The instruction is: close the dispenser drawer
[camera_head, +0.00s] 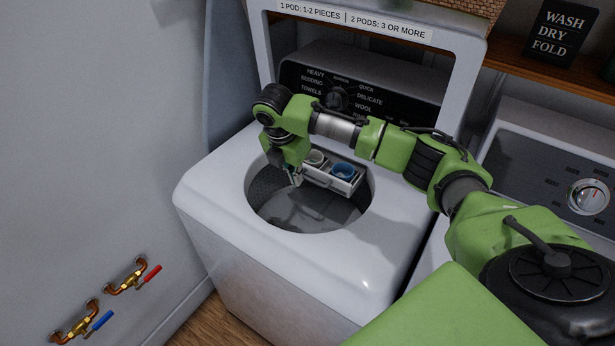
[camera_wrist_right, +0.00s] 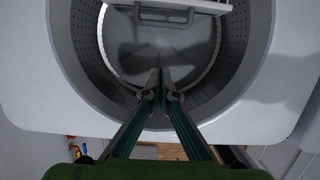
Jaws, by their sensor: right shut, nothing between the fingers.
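The dispenser drawer (camera_head: 332,179) is pulled out under the rear rim of the washer opening. It is a pale tray with a blue cup (camera_head: 342,169) and a pale cup (camera_head: 315,158) in it. The drawer's front edge and grey handle (camera_wrist_right: 165,18) show at the top of the wrist view. My right gripper (camera_head: 297,179) points down into the opening, in front of the drawer's left end. Its fingertips (camera_wrist_right: 162,84) are together and empty, with a visible gap to the handle in the wrist view. My forearm crosses above the drawer and hides part of it. My left gripper is in neither view.
The washer's white top (camera_head: 222,187) surrounds the round opening and drum (camera_head: 290,209). The raised lid frame (camera_head: 462,85) stands behind, around the dial panel (camera_head: 300,75). The dryer (camera_head: 540,150) is at the right. Wall valves (camera_head: 128,279) are at lower left.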

